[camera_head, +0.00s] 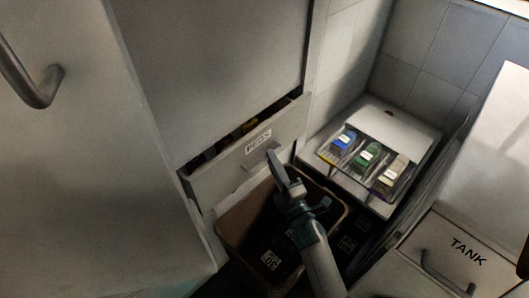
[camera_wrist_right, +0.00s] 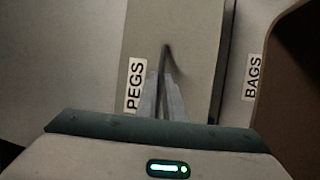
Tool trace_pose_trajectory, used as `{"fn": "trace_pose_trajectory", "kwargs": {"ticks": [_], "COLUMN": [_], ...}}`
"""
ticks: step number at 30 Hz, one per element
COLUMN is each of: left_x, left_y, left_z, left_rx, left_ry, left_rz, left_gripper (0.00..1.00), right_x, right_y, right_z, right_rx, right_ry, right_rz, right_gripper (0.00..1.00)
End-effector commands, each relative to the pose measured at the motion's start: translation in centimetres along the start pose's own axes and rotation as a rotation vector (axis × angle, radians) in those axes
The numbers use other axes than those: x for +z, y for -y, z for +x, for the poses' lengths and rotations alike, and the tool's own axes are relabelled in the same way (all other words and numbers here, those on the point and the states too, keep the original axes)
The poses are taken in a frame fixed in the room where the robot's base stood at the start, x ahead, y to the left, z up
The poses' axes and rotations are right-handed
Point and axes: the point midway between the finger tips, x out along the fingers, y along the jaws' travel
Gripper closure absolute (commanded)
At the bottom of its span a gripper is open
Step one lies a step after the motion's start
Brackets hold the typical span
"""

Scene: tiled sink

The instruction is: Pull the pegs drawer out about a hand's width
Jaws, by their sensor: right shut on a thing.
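The pegs drawer (camera_head: 220,181) is a pale front with a white label in the left-hand cabinet. It stands out a little from the cabinet, and a dark gap along its top shows some contents. In the right wrist view, its front (camera_wrist_right: 190,30) carries the label PEGS (camera_wrist_right: 135,85). My right gripper (camera_head: 277,160) is at the drawer's handle, with its fingers (camera_wrist_right: 163,88) shut on the thin dark handle (camera_wrist_right: 166,52). The fingers partly hide the handle. My left gripper is not in view.
A brown bin (camera_head: 232,232) stands right below the drawer, under my right arm. A pale stand (camera_head: 385,123) with blue, green and beige boxes is to the right. A TANK drawer (camera_head: 468,252) is at the lower right. A BAGS label (camera_wrist_right: 252,78) shows beside the pegs drawer.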

Motion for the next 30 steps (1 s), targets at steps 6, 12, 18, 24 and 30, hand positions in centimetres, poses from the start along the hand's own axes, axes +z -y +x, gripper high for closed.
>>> {"fn": "trace_pose_trajectory", "kwargs": {"ticks": [6, 12, 18, 24, 30], "left_x": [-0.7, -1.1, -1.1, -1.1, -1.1], "left_y": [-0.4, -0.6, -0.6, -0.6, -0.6], "left_z": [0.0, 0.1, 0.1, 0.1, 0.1], "left_rx": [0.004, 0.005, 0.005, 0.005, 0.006], "left_ry": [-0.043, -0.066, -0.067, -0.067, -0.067], "left_rz": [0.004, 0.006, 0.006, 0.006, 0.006], "left_gripper": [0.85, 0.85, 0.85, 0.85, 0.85], "right_x": [1.4, 1.9, 1.9, 1.9, 1.9], "right_y": [-0.5, -0.7, -0.7, -0.7, -0.8], "right_z": [-3.4, -4.7, -4.7, -4.6, -4.6], "right_rx": [-0.008, -0.007, -0.006, -0.005, -0.003], "right_ry": [0.002, 0.001, 0.001, 0.001, 0.0], "right_rz": [-0.001, -0.001, -0.001, -0.001, -0.001], "right_gripper": [1.0, 1.0, 1.0, 0.74, 0.74]}}
